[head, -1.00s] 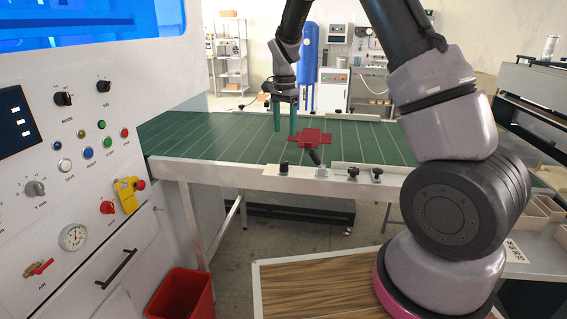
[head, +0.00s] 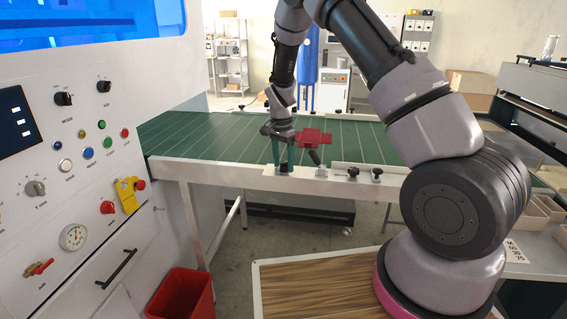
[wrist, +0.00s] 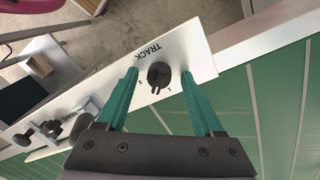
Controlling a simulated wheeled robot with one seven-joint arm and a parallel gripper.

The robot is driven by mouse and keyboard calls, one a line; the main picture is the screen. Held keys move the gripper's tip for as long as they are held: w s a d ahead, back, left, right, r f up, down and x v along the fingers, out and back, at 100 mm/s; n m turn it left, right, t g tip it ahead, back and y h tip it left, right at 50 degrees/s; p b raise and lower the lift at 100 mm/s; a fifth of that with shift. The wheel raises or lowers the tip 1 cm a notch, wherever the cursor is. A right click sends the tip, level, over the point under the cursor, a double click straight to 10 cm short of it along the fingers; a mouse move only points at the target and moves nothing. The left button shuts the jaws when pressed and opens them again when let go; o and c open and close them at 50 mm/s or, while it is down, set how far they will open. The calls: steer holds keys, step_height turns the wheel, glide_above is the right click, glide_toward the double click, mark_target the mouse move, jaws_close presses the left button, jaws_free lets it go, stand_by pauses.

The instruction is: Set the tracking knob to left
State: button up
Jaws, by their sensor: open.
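The tracking knob (wrist: 159,74) is a small black round knob on a white plate (wrist: 190,50) marked TRACK, in the wrist view. A slot or pointer on it faces the bottom of the picture, toward small marks on the plate that are too small to read surely. My gripper (wrist: 160,70) is open, with one green finger on each side of the knob and visible gaps between. In the head view my gripper (head: 283,163) points down over the conveyor's near rail, and the knob (head: 283,168) shows dark between its fingertips.
The green conveyor belt (head: 230,140) lies behind the rail. A red blank (head: 314,137) rests on it. Other black knobs (head: 353,172) and a lever (head: 315,157) stand along the rail to the right. A control panel (head: 60,200) fills the left side.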

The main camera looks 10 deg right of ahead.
steer(key=shift+c, duration=0.3)
jaws_close()
steer(key=shift+n, duration=0.4)
steer(key=n, duration=0.3)
steer(key=shift+n, duration=2.6)
steer(key=shift+o, duration=0.3)
jaws_free()
